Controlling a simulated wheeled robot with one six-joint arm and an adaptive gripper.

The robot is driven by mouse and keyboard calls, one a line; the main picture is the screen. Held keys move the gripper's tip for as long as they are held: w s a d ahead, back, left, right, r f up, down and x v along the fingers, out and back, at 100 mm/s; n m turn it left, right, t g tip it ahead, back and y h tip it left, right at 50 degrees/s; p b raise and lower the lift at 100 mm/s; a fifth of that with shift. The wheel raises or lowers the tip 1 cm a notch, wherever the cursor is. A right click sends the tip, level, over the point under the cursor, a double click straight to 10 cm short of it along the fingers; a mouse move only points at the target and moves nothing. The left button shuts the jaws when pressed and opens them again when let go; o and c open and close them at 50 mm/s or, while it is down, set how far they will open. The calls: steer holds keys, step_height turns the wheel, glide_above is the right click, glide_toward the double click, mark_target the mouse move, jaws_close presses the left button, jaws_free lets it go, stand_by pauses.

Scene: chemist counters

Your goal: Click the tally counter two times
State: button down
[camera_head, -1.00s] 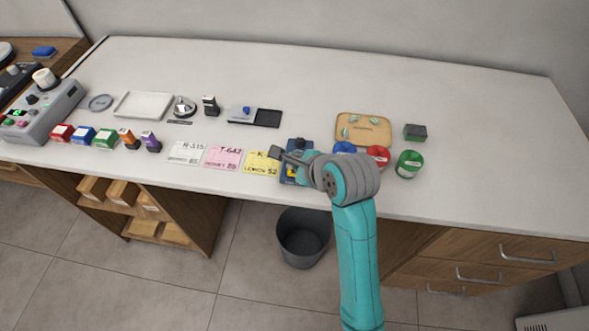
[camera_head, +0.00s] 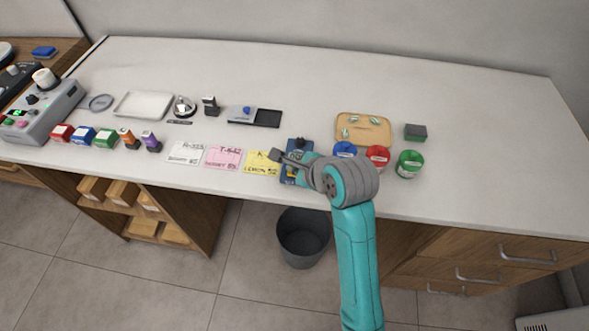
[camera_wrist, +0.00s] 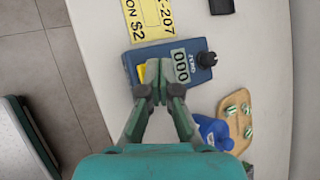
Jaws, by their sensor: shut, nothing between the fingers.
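The tally counter (camera_wrist: 196,47) is a dark blue box on the counter top. In the wrist view it has a pale display reading 000, a black knob on one side and a yellow part (camera_wrist: 142,73) partly hidden by a fingertip. In the head view my gripper (camera_head: 275,156) is near the yellow card.
A yellow card (camera_head: 260,163) lies left of the counter box, with pink and white cards beyond. Blue, red and green (camera_head: 409,164) tubs and a tan tray (camera_head: 362,130) stand to the right. The back of the counter top (camera_head: 350,80) is clear.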

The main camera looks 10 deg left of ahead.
steer(key=shift+f, duration=0.15)
stand_by(0.3)
steer(key=shift+r, duration=0.85)
steer(key=shift+r, duration=2.5)
steer(key=shift+w+d, duration=0.1)
